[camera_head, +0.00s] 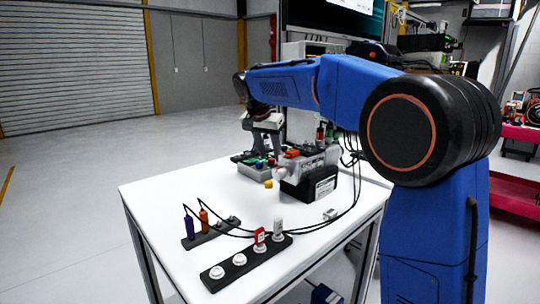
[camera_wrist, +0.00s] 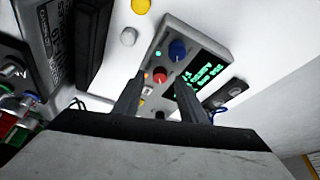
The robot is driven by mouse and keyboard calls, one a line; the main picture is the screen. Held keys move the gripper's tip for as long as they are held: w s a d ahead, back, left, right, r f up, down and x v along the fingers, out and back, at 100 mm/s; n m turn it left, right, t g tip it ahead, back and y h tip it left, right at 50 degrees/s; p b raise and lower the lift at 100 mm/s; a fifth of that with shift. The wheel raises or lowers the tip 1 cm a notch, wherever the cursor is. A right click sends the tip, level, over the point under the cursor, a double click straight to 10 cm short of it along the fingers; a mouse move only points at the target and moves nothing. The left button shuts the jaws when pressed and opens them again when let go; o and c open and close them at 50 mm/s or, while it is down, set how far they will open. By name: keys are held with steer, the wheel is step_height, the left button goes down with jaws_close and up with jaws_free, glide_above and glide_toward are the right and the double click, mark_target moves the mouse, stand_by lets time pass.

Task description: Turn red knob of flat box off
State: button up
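The flat box (camera_wrist: 212,50) is grey, with a blue knob (camera_wrist: 177,49), a red knob (camera_wrist: 160,75) and a dark display with green text. In the head view the flat box (camera_head: 256,170) sits at the far side of the white table, partly hidden. My gripper (camera_wrist: 160,84) is open, its two dark fingers apart. In the wrist view the red knob shows between the fingertips; I cannot tell whether they touch it. In the head view my gripper (camera_head: 264,149) points down over the box.
A grey and black battery-like case (camera_head: 318,185) stands right of the flat box. A yellow piece (camera_head: 268,184) lies in front of it. A black strip with white round sockets (camera_head: 240,265) and cables lie at the near side. The table's left middle is clear.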

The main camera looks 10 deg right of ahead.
steer(key=shift+w+d+f, duration=0.1)
steer(key=shift+f, duration=0.25)
jaws_close()
steer(key=shift+n, duration=0.3)
steer(key=n, duration=0.1)
steer(key=n+y, duration=0.1)
steer(key=n, duration=0.1)
steer(key=n+t, duration=0.1)
steer(key=shift+d+n+y, duration=0.25)
steer(key=shift+n+y, duration=0.05)
steer(key=n+y, duration=0.1)
steer(key=n, duration=0.2)
steer(key=n+y, duration=0.1)
steer(key=n, duration=0.2)
steer(key=shift+d+y, duration=0.15)
steer(key=shift+y, duration=0.15)
steer(key=shift+n, duration=0.4)
